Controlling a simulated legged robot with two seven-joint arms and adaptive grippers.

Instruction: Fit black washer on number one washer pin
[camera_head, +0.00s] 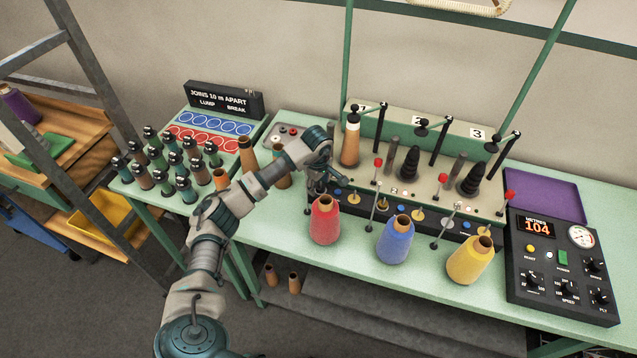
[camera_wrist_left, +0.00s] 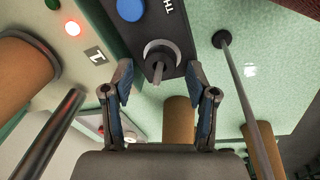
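My left gripper (camera_head: 322,176) reaches over the front strip of the machine, at the station marked 1. In the left wrist view its two fingers (camera_wrist_left: 158,76) are apart, one on each side of a grey pin (camera_wrist_left: 158,72). A dark ring with a pale grey edge (camera_wrist_left: 152,48) lies around the pin on the black strip (camera_wrist_left: 135,30). I see gaps between the ring and both fingertips. In the head view the gripper hides this pin and ring. My right gripper is in neither view.
Red (camera_head: 325,221), blue (camera_head: 396,240) and yellow (camera_head: 470,261) cones stand in front of the strip. Thin upright rods (camera_head: 373,215) stand close by. A small tray (camera_head: 272,137) holds coloured round pieces. A control box (camera_head: 561,262) stands at the right.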

